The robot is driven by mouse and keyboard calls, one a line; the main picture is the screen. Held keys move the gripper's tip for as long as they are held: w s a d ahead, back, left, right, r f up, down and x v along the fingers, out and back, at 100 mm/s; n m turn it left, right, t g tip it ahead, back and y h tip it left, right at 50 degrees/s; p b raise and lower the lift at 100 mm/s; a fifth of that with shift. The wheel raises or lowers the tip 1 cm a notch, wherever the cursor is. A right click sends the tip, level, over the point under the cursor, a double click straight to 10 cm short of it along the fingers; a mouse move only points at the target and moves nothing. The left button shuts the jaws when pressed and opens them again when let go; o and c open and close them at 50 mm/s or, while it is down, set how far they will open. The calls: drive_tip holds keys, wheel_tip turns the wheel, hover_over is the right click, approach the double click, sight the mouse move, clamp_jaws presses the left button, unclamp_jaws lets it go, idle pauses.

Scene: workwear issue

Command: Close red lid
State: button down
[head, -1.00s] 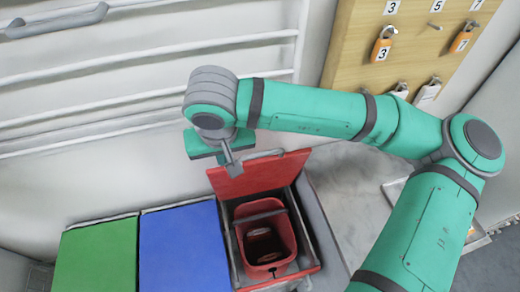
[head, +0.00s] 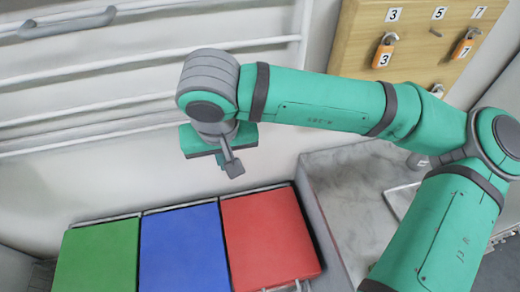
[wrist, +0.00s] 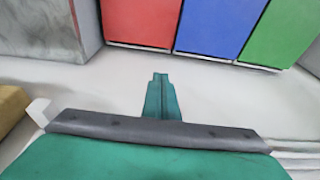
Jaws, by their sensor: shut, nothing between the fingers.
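The red lid (head: 268,238) lies flat over its bin, at the right end of a row of three lids in the head view. It hides the inside of the bin. In the wrist view the red lid (wrist: 139,22) is at the upper left of the row. My gripper (head: 233,168) is above and behind the red lid, near the wall, apart from it. It is shut and empty; in the wrist view its fingers (wrist: 161,80) are together over pale surface.
A blue lid (head: 184,248) and a green lid (head: 98,258) lie shut to the left of the red one. A grey marbled worktop (head: 350,200) is to the right. A wooden board (head: 420,40) with padlocks and a wall rail (head: 60,23) are behind.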

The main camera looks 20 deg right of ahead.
drive_tip(key=v, duration=0.3)
drive_tip(key=w+v, duration=0.1)
drive_tip(key=v, duration=0.1)
drive_tip(key=shift+s+d+r, duration=0.1)
drive_tip(key=shift+d+r, duration=0.05)
drive_tip(key=shift+r, duration=0.2)
